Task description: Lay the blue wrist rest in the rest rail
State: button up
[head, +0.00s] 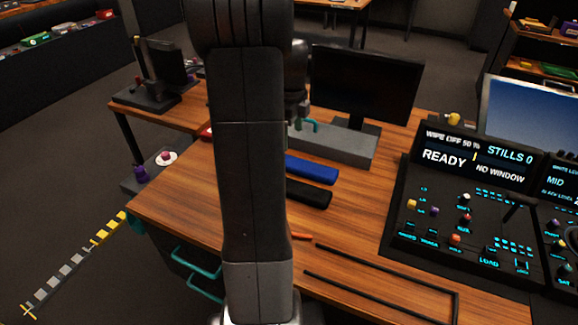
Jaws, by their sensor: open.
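The blue wrist rest (311,170) lies on the wooden desk, its left end hidden behind my arm. The rest rail (385,269) is a thin black outline on the desk at the lower right, with long sides and a closed right end; it is empty. My gripper (304,126), with teal fingertips, shows partly just right of my arm, in front of the grey box and beyond the blue rest in the picture. It is open and apart from the blue rest.
A black wrist rest (308,194) lies just in front of the blue one. A small orange piece (301,236) lies near the rail's left end. A grey box (345,146) and monitor (366,84) stand behind. A control panel (470,215) fills the right.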

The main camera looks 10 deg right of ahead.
jog(key=f, duration=0.3)
jog(key=f+b, duration=0.1)
jog(key=f, duration=0.6)
jog(key=shift+w+d, duration=0.2)
jog(key=shift+w, duration=0.05)
jog(key=c, duration=1.2)
